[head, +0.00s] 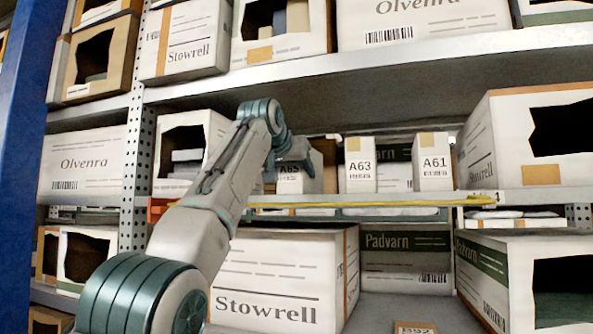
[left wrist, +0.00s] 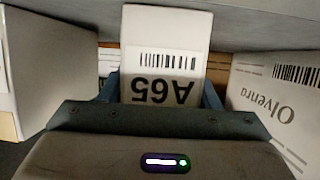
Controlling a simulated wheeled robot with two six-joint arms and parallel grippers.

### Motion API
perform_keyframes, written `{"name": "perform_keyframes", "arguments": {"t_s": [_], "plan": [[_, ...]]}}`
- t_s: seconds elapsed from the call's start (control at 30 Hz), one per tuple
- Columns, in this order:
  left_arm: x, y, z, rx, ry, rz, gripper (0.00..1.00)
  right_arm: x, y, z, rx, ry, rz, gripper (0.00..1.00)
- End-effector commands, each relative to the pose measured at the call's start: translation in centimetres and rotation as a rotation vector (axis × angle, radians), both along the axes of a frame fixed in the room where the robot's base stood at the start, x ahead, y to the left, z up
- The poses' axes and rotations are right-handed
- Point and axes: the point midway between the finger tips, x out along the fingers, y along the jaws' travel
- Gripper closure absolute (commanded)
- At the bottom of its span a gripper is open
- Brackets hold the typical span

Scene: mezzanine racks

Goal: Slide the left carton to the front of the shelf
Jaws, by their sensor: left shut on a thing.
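The left carton, a small white box marked A65 (head: 289,183), stands on the middle shelf (head: 515,200), partly hidden behind my left arm. In the left wrist view the A65 carton (left wrist: 167,55) shows its label upside down, between the two fingers. My left gripper (head: 297,160) is shut on this carton, with a finger at each side. Two similar white cartons, A63 (head: 360,170) and A61 (head: 433,170), stand upright to its right, apart from each other. My right gripper is not in view.
An open white box (head: 195,140) stands left of my arm. A yellow strip (head: 380,204) runs along the shelf's front edge. A Stowrell box (head: 275,275) is below, and another shelf (head: 400,62) is above.

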Motion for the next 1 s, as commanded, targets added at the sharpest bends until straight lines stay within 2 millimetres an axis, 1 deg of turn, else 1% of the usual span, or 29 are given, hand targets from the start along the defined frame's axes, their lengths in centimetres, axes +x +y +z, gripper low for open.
{"name": "perform_keyframes", "arguments": {"t_s": [0.27, 0.3, 0.4, 0.67, 0.77, 0.87, 1.0], "plan": [[-0.1, 0.0, 0.2, -0.001, -0.004, 0.0, 0.78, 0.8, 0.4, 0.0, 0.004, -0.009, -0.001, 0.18], [-0.1, 0.0, 0.2, -0.001, -0.004, 0.0, 0.36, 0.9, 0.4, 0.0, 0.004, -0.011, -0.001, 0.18], [-0.1, 0.0, 0.2, -0.001, -0.004, 0.0, 0.18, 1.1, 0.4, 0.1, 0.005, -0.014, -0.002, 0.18], [-0.1, 0.0, 0.2, -0.001, -0.004, 0.0, 0.18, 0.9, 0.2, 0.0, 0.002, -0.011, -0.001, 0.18], [-0.4, 0.2, 0.3, -0.001, -0.006, 0.0, 0.18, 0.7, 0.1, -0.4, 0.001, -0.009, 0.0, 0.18], [-1.4, 0.6, 0.4, -0.001, -0.007, 0.001, 0.18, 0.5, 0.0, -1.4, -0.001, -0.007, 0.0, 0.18], [-3.7, 1.4, 1.3, -0.002, -0.009, 0.001, 0.18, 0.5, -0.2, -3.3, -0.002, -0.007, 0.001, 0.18]]}}
